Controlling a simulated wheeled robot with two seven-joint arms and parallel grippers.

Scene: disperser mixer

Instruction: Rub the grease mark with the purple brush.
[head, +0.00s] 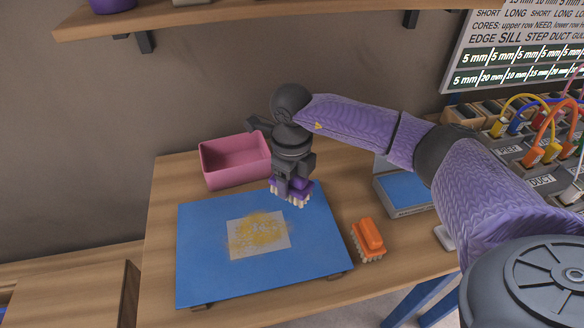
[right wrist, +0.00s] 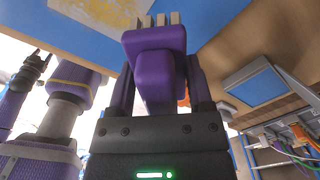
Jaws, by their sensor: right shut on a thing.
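The grease mark (head: 256,232) is a yellow smear on a pale grey square sheet on the blue board (head: 200,275). It also shows at the top of the right wrist view (right wrist: 92,10). My right gripper (head: 287,178) is shut on the purple brush (head: 300,187), beyond and right of the mark. The brush fills the middle of the right wrist view (right wrist: 160,75). Its pale bristles point down at the board's far edge; I cannot tell whether they touch it. My left gripper (right wrist: 32,72) appears small and dark in the right wrist view; its jaws are unclear.
An orange brush (head: 369,238) lies right of the board. A pink bin (head: 235,163) stands behind the board. A grey case with a blue panel (head: 405,190) and a cable rack (head: 535,150) are at right. A shelf (head: 200,14) hangs above.

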